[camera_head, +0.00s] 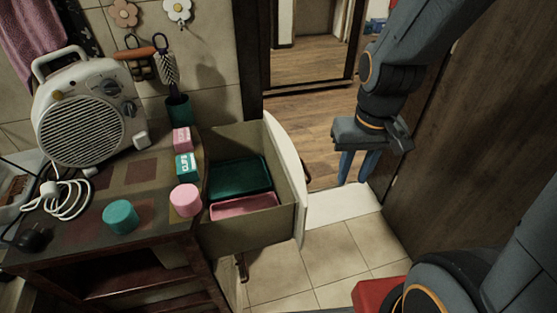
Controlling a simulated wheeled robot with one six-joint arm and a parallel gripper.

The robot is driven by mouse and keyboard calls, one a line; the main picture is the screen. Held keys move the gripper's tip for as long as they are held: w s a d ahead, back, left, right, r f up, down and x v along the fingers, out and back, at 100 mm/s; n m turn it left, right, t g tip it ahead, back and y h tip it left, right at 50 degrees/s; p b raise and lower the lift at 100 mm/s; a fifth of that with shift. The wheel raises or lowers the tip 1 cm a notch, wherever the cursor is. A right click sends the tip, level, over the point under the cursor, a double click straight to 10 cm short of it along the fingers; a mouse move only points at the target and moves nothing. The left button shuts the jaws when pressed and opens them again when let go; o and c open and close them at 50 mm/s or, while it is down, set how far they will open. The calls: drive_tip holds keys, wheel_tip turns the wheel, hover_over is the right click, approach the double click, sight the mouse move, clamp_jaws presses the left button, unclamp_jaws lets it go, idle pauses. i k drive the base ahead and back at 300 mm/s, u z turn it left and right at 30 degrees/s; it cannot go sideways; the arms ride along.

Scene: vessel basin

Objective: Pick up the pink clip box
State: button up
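A small pink box (181,138), which looks like the pink clip box, stands on the dark cabinet top (70,240) near its right edge. It is just behind a teal box (186,165) with pale lettering; its own marking is too small to read. My gripper (354,180) hangs well to the right of the pink box, beyond the open drawer, over the doorway area. Its two blue fingers point down and are apart, with nothing between them.
The drawer (250,228) is pulled out and holds a teal tray (240,178) and a pink tray (243,206). A wooden panel (480,140) stands right.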

sight(183, 141)
drive_tip(key=k, duration=0.45)
drive_tip(key=z, duration=1.45)
drive_tip(key=i, duration=1.1)
drive_tip(key=u, duration=2.85)
drive_tip(key=i, duration=0.5)
